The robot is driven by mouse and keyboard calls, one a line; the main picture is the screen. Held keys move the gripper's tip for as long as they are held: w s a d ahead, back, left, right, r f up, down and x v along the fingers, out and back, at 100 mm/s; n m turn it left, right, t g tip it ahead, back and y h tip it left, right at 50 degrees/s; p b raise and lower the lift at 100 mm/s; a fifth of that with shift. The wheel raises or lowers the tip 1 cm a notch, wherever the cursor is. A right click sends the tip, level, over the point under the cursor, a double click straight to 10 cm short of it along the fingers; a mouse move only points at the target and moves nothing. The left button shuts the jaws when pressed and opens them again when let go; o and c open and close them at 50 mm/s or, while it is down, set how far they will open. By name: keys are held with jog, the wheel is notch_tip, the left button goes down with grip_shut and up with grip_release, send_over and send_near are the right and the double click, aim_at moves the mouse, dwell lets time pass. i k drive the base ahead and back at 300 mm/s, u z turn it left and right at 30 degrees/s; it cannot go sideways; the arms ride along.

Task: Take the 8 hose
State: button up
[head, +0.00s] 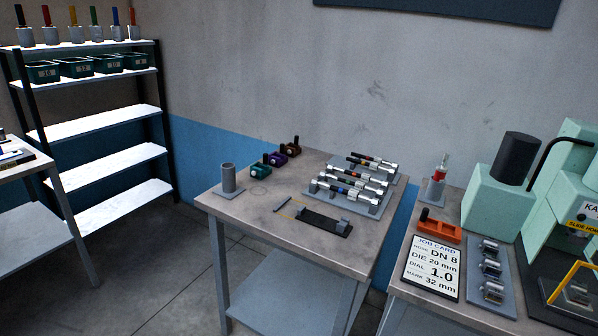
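Several short dark hoses with silver end fittings and coloured bands lie side by side on a grey rack (374,209) on the middle table. The front hose (345,190) has a blue band and a red or orange one. The hoses behind it show other coloured bands. Any size marking on the hoses is too small to read, so I cannot tell which one is the 8. The job card (432,268) on the right bench reads DN 8, die 20 mm, dial 1.0, mark 32 mm. My gripper is not in view.
The middle table (250,208) also holds a grey cup (229,178), a black gauge plate (315,219) and several small coloured blocks behind. A green machine (497,198) stands on the right bench. Shelves (95,128) with bins stand at left. Floor between is clear.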

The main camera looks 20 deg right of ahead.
aim_at(358, 185)
jog(key=z, duration=0.25)
jog(key=i, duration=1.55)
jog(key=z, duration=0.8)
